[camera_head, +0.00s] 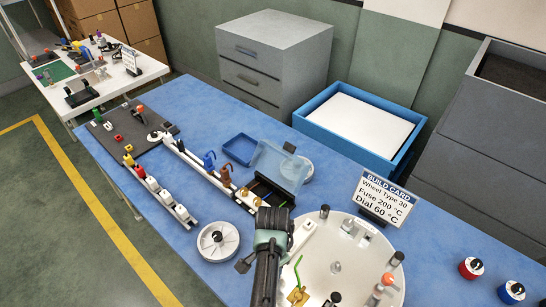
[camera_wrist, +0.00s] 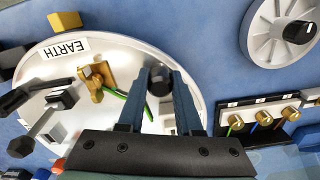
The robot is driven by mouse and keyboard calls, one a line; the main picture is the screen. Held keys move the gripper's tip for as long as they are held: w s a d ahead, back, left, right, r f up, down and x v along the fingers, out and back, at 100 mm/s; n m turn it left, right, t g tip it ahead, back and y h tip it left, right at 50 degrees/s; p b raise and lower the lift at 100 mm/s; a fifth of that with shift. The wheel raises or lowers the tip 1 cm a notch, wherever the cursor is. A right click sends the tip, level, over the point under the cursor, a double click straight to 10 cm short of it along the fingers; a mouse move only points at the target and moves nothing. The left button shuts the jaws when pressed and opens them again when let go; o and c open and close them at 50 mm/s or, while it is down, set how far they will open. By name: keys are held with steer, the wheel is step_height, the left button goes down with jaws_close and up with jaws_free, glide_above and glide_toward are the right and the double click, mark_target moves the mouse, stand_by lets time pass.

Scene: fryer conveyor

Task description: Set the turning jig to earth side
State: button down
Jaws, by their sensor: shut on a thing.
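The turning jig is a large round white plate (camera_head: 350,245) at the lower right of the head view, and it fills the left of the wrist view (camera_wrist: 100,50). An EARTH label (camera_wrist: 66,48) shows upside down near its rim. A brass piece (camera_wrist: 97,80) with a green wire sits on the plate, also in the head view (camera_head: 298,296). My gripper (camera_wrist: 162,78) has its blue fingers shut on a dark upright post (camera_wrist: 160,85) near the plate's edge. In the head view my gripper (camera_head: 272,222) is over the plate's left edge, its fingertips hidden.
A white wheel (camera_head: 218,241) with a dark hub lies left of my gripper. A strip of brass terminals with coloured wires (camera_wrist: 260,119) is close beside it. Other posts stand on the plate's right side. A build card (camera_head: 385,198) stands behind the plate.

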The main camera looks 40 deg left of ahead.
steer(key=c, duration=0.6)
jaws_free()
step_height(320, 180, up, 13)
steer(key=shift+b, duration=0.35)
